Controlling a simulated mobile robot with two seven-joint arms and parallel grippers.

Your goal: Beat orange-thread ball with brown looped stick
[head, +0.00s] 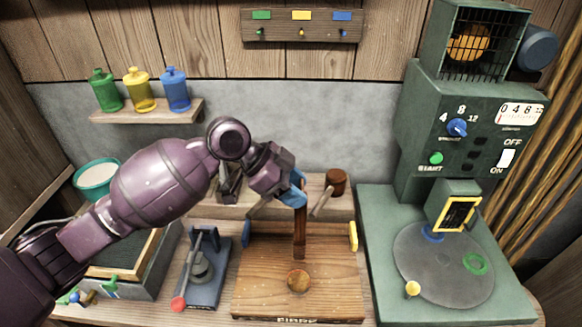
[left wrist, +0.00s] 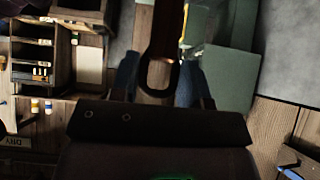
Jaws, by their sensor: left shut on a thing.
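My left gripper (head: 297,192), with blue fingers, is shut on the brown looped stick (head: 300,235). The stick hangs down from the fingers over the wooden board (head: 255,295), nearly upright. In the left wrist view the stick's dark looped end (left wrist: 158,82) shows between the blue fingers (left wrist: 158,88). A small round orange-brown ball (head: 299,281) lies on the board near its front, just below the stick's lower end in the picture. Its thread is too small to make out. I cannot tell whether the stick touches the board. My right gripper is out of view.
A brown mallet (head: 336,182) lies on the ledge behind the board. A blue-grey press (head: 203,268) with a red knob stands left. A green machine (head: 447,130) with a round plate stands right; its cage holds another orange ball (head: 466,44). Bottles stand on a shelf (head: 150,111).

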